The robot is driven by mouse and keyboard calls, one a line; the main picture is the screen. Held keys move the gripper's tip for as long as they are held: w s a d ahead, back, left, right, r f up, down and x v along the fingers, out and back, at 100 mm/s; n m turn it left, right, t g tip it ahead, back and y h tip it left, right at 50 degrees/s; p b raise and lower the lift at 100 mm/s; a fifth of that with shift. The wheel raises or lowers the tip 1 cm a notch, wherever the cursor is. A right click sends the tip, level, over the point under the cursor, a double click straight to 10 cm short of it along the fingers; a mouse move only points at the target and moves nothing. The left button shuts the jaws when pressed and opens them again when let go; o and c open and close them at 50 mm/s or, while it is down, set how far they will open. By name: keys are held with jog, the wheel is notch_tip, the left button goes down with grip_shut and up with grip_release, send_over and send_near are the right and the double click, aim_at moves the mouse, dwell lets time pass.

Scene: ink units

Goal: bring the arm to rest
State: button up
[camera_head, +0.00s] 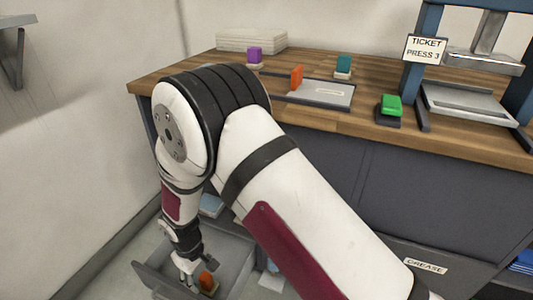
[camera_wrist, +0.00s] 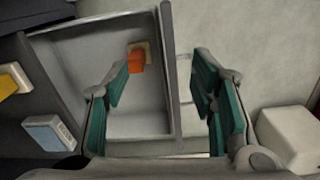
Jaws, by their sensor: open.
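My arm reaches down in front of the workbench in the head view. My gripper (camera_head: 187,268) hangs low at an open drawer (camera_head: 152,279). In the wrist view my gripper (camera_wrist: 163,88) has its teal-padded fingers spread apart, with nothing between them. The open drawer (camera_wrist: 88,80) lies below and to the left there, and one drawer wall passes under the gap between the fingers. An orange piece on a beige base (camera_wrist: 136,62) sits inside the drawer, beside the left finger and apart from the grip. It also shows in the head view (camera_head: 208,282).
The wooden bench (camera_head: 330,125) carries a purple unit (camera_head: 254,54), a teal unit (camera_head: 343,64), an upright orange unit (camera_head: 296,78), a green unit (camera_head: 391,105) and a press (camera_head: 482,62) labelled "TICKET PRESS 3". Yellow (camera_wrist: 12,82) and light-blue (camera_wrist: 48,132) items lie left in the wrist view.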

jog(key=w+d+r+m, duration=0.2)
jog(key=d+r, duration=0.4)
jog(key=r, duration=0.3)
jog(key=w+d+r+m, duration=0.1)
jog(key=w+d+r, duration=0.1)
jog(key=d+r, duration=0.5)
jog(key=s+d+r+m, duration=0.2)
jog(key=d+r, duration=0.3)
jog(key=r, duration=0.2)
jog(key=s+d+r+m, duration=0.1)
jog(key=s+d+r, duration=0.2)
jog(key=d+r, duration=0.3)
jog(key=s+d+r+m, duration=0.3)
jog(key=s+d+r, duration=0.6)
jog(key=s, duration=0.2)
jog(key=s+d+m, duration=0.3)
jog(key=s+d, duration=0.1)
jog(key=s, duration=1)
notch_tip(320, 180, up, 34)
jog(key=t+p, duration=0.4)
jog(key=p, duration=2.7)
jog(key=shift+w+d+p, duration=0.3)
jog(key=shift+d+p, duration=0.1)
